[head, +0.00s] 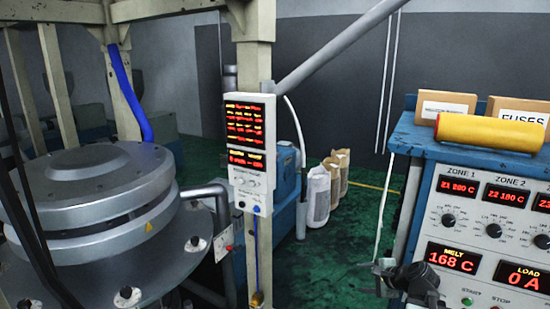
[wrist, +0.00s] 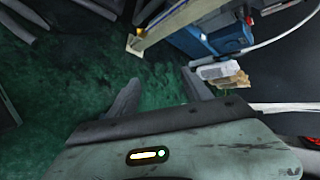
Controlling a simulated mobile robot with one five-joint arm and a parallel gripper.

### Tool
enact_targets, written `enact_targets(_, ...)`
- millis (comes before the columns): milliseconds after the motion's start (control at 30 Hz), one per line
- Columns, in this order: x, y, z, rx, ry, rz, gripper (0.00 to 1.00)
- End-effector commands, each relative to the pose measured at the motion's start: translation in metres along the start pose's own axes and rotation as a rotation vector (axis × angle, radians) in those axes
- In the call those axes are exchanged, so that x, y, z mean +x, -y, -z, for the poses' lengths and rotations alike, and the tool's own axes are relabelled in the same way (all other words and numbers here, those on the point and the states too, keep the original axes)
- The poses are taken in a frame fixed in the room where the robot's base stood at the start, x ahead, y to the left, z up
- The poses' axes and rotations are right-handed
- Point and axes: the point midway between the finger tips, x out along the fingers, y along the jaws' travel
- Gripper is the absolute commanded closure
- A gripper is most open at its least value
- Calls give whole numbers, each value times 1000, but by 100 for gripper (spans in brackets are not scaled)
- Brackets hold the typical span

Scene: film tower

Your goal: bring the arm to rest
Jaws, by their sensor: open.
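My gripper (wrist: 160,85) shows in the wrist view as two dark grey fingers spread apart over the green floor. The space between the fingers is empty. In the head view, a dark part of my arm (head: 412,281) shows at the lower right, in front of the control console (head: 407,215).
A round metal die housing (head: 90,205) stands at the left. A post carries a display box (head: 247,150) in the middle. A yellow roll (head: 490,132) and boxes lie on the console. Sacks (head: 317,195) stand behind. Green floor (head: 335,262) is open between housing and console.

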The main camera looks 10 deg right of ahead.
Motion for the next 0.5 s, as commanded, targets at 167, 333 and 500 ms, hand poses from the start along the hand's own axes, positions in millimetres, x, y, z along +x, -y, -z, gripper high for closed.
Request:
enact_targets(167,61,-90,-118,-723,168,-420,42)
enact_targets(333,64,-152,-176,-1264,335,-732,42)
enact_targets(500,57,-169,-191,-1467,408,-859,42)
